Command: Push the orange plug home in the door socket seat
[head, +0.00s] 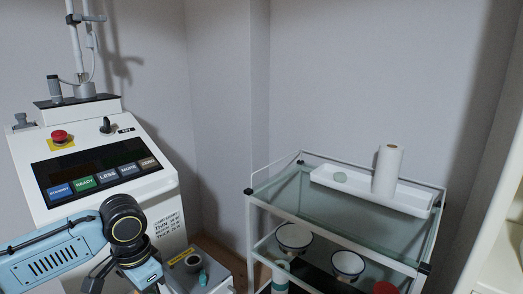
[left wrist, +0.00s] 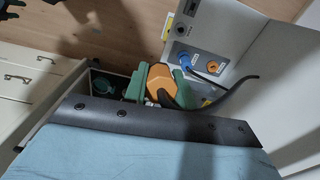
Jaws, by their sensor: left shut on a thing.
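The orange plug (left wrist: 160,83), with dark sides, is in the left wrist view between the green fingers of my left gripper (left wrist: 160,90), which is shut on it. Beyond it to the right, a light panel carries a round orange socket (left wrist: 214,67). I take this as the door socket seat. The plug appears apart from this socket, with a gap between them in the picture. In the head view my left arm reaches in at lower left; its fingertips and the plug are hidden there. My right gripper is not in view.
A dark curved cable (left wrist: 236,86) passes below the panel. White drawers (left wrist: 22,82) stand at left. A control console (head: 100,170) and a glass trolley (head: 330,205) are in the head view.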

